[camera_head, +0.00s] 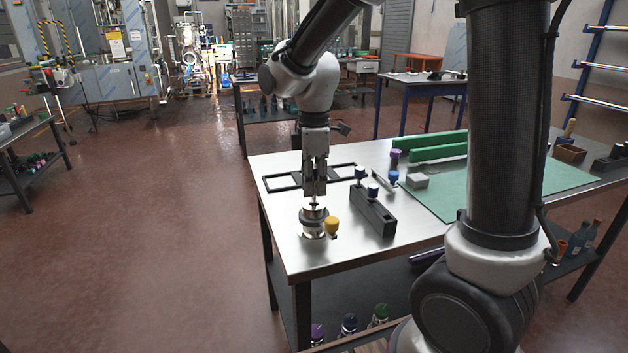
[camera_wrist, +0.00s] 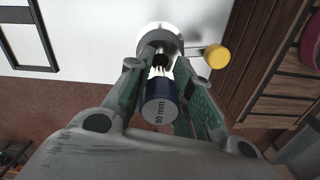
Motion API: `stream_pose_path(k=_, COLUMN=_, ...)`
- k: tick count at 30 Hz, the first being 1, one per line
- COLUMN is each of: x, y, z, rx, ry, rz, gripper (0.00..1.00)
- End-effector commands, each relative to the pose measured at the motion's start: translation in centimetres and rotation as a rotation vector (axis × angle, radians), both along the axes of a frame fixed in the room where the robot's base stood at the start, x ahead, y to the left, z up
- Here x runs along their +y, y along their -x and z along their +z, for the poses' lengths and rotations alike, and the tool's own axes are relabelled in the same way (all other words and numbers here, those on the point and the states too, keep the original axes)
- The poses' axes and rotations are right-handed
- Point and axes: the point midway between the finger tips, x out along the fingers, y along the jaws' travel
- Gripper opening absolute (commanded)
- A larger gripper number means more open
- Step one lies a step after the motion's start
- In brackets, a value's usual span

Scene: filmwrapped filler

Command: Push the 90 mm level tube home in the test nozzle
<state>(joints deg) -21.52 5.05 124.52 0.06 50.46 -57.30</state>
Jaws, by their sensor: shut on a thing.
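The 90 mm level tube (camera_wrist: 160,112) shows its dark blue cap and a pale "90 mm" label in the wrist view. My gripper (camera_wrist: 165,62) is shut on it, with a green-lined finger on each side. The test nozzle (camera_head: 312,223) is a round metal fitting near the table's front left corner, with a yellow knob (camera_head: 331,225) on its right. In the head view my gripper (camera_head: 314,192) points down just above the nozzle. In the wrist view the nozzle (camera_wrist: 160,37) lies beyond the fingertips, in line with the tube. The fingers hide how far the tube reaches in.
A dark rack (camera_head: 372,213) with blue-capped tubes stands right of the nozzle. A flat black frame (camera_head: 285,182) lies behind. A purple-capped item (camera_head: 395,158), a grey block (camera_head: 417,181), green bars (camera_head: 430,145) and a green mat (camera_head: 470,200) are farther right.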

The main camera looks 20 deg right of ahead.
Motion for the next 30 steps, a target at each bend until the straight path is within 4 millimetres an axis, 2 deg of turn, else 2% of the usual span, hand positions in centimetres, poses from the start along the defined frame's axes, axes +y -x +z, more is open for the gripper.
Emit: stream_pose_path(k=30, x=0.0, y=0.1, z=-1.9, rx=0.002, ry=0.001, rz=0.0, gripper=0.0)
